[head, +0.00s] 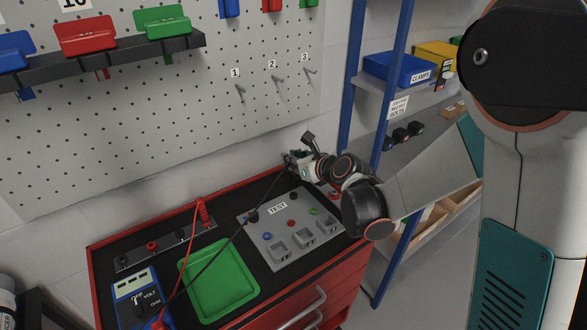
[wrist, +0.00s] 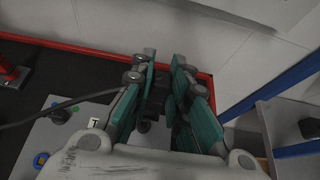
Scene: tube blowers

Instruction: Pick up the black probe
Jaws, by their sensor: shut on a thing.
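The black probe (wrist: 157,92) is mostly hidden between the teal-padded fingers in the wrist view; only a dark part shows in the gap. Its black lead (head: 238,231) runs from the blue multimeter (head: 140,292) up across the green tray to my gripper (head: 291,162). The lead also enters the fingers from the left in the wrist view (wrist: 75,102). My gripper is shut on the probe, above the back edge of the bench, behind the grey TEST panel (head: 277,241). I cannot see the probe's tip clearly.
A red probe (head: 203,211) stands in the dark rail (head: 150,245) at the back left. The green tray (head: 219,290) is empty. The pegboard (head: 185,105) rises behind the bench. A blue shelf post (head: 384,110) and shelves are at the right, near my arm.

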